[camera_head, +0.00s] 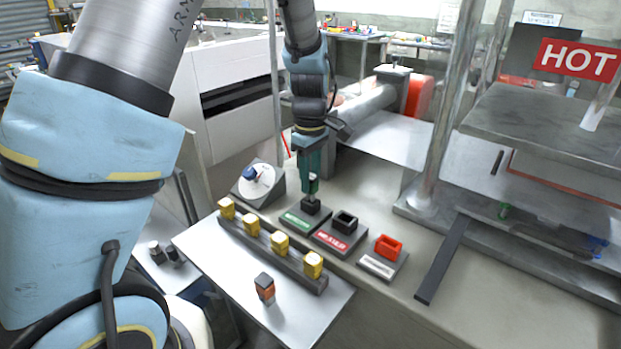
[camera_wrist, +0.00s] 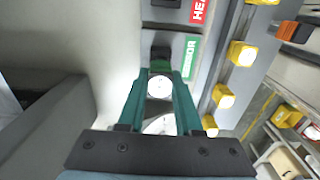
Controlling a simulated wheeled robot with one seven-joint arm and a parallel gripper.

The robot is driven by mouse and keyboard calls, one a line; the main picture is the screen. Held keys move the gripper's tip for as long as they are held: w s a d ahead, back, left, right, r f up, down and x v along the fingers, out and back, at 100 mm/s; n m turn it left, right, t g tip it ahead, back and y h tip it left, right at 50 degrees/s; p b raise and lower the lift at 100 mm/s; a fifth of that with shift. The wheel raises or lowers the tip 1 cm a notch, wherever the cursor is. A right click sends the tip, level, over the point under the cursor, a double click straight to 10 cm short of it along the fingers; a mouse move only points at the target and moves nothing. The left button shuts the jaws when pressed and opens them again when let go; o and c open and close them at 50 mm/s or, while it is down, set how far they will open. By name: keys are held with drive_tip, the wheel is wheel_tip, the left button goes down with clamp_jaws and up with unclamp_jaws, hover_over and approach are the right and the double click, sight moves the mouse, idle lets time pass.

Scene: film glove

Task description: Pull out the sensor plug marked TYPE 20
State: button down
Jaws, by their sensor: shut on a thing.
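My gripper (camera_head: 312,188) points down over the green-labelled block (camera_head: 295,219) on the bench. In the wrist view its green fingers (camera_wrist: 160,90) are closed around a plug with a round white top (camera_wrist: 160,87). Any type mark on the plug is unreadable. The block's green label (camera_wrist: 190,57) shows part of the word SENSOR. A black socket (camera_head: 311,206) sits directly below the fingertips. I cannot tell whether the plug is still seated in it. A black socket (camera_head: 345,222) with a red label and a red socket (camera_head: 388,247) stand to the right.
A black rail with several yellow plugs (camera_head: 280,243) lies on a pale tray (camera_head: 215,250) in front. An orange and dark plug (camera_head: 264,287) stands on that tray. A dial box (camera_head: 258,180) is close left of my gripper. A press with a HOT sign (camera_head: 578,61) stands right.

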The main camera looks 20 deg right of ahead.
drive_tip(key=shift+r+p, duration=1.2)
drive_tip(key=shift+r, duration=0.3)
wheel_tip(320, 180, up, 3)
drive_tip(key=p, duration=0.3)
